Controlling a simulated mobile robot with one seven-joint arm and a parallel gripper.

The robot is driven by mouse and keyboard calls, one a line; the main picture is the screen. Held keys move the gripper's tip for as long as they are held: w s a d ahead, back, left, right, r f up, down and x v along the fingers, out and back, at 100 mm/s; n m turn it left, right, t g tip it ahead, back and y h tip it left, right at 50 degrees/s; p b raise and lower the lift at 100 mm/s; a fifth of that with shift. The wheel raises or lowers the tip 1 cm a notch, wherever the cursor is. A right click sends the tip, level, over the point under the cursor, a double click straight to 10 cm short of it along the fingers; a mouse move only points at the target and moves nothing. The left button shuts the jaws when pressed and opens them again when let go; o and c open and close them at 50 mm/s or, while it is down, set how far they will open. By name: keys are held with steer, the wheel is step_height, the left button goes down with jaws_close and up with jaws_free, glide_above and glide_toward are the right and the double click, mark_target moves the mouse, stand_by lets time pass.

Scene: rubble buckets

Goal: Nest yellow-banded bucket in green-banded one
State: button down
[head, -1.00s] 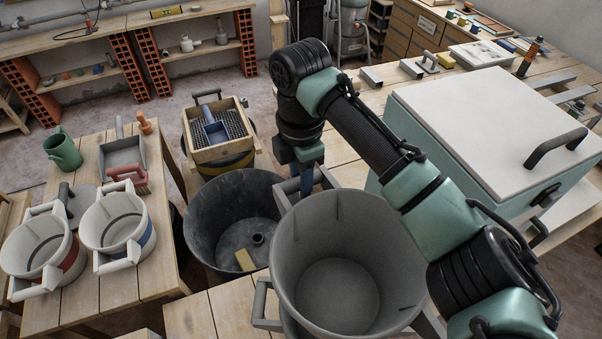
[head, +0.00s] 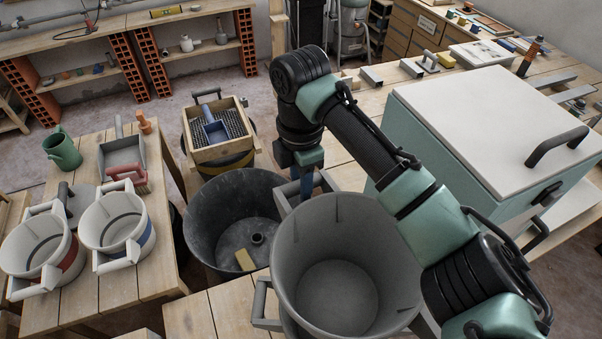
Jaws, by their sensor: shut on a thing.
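A large grey bucket (head: 350,235) with an open, empty inside stands in the front middle of the head view. My gripper (head: 306,184) is at its far left rim and is shut on the bucket's grey handle there; the fingertips are partly hidden. Below this bucket, another grey handle (head: 262,305) and grey parts at the lower right suggest a second bucket under or around it. Its body is mostly hidden. I see no yellow or green band on either, so I cannot tell how deep one sits in the other.
A dark tub (head: 205,222) holding a sponge (head: 244,260) stands just left. Red-banded (head: 73,258) and blue-banded (head: 146,236) buckets stand on the left bench. A sieve (head: 246,148) is behind. A large green box with a white lid (head: 490,120) crowds the right.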

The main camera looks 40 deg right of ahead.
steer(key=shift+f+b, duration=0.7)
steer(key=shift+f, duration=0.95)
steer(key=shift+f+b, duration=0.9)
steer(key=shift+f, duration=0.7)
steer(key=shift+f+b, duration=0.85)
steer(key=shift+f, duration=0.55)
steer(key=shift+f+b, duration=0.9)
steer(key=shift+f, duration=0.5)
steer(key=c, duration=0.5)
jaws_free()
